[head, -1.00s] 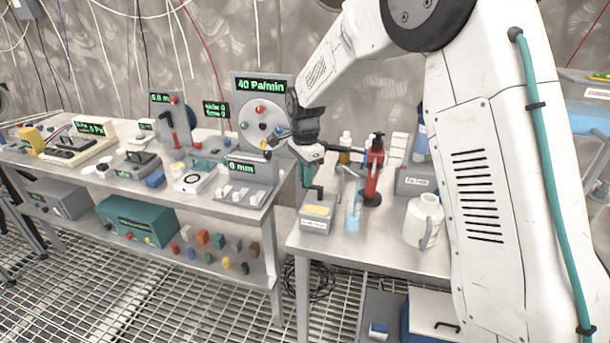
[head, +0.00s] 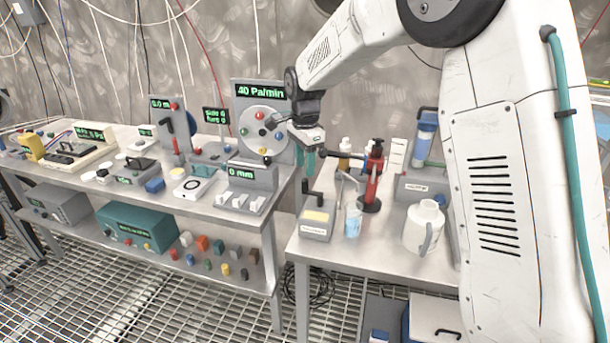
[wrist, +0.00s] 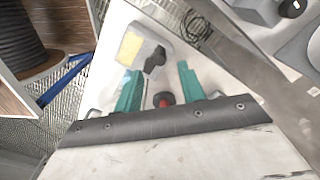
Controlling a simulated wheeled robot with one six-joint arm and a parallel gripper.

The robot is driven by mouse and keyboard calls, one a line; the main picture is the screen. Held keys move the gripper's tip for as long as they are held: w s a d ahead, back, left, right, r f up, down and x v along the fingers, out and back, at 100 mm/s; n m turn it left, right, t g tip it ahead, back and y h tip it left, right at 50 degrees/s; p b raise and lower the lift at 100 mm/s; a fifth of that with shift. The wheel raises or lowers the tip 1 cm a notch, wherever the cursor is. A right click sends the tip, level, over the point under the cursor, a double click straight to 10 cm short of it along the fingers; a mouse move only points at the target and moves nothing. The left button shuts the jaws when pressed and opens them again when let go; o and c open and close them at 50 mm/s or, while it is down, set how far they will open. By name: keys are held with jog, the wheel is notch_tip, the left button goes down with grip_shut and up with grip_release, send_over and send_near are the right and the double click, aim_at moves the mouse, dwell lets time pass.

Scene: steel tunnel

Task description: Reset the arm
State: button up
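My gripper (head: 309,160) hangs from my white arm above the right table, seen in the head view. In the wrist view its two teal fingers (wrist: 158,92) stand apart with a gap and nothing held between them. Below and beyond the fingers is a grey box with a yellow sponge-like top (wrist: 131,47) and a dark handle. In the head view that box (head: 317,219) stands at the table's left front. A red pump bottle (head: 372,182) stands right of the gripper, and its top shows between the fingers in the wrist view (wrist: 163,99).
A clear cup (head: 353,222) with blue contents and a white jug (head: 424,226) stand on the right table. The left table carries a dial panel (head: 262,122) reading 40 Pa/min and several devices. A lower shelf holds a teal box (head: 137,226) and small coloured blocks.

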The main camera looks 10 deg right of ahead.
jog(key=shift+r, duration=0.9)
jog(key=shift+n, duration=0.6)
jog(key=s+d+r+n, duration=0.2)
jog(key=s+d+n, duration=0.1)
jog(key=s, duration=1)
jog(key=s+d+r+n+t, duration=0.1)
jog(key=s+d+r+n, duration=0.2)
jog(key=s, duration=1.1)
jog(key=s+d+r+n, duration=0.2)
jog(key=s+n, duration=0.5)
jog(key=s, duration=0.7)
jog(key=shift+s+d+r+n, duration=0.15)
jog(key=shift+d+n, duration=0.25)
jog(key=shift+d, duration=0.1)
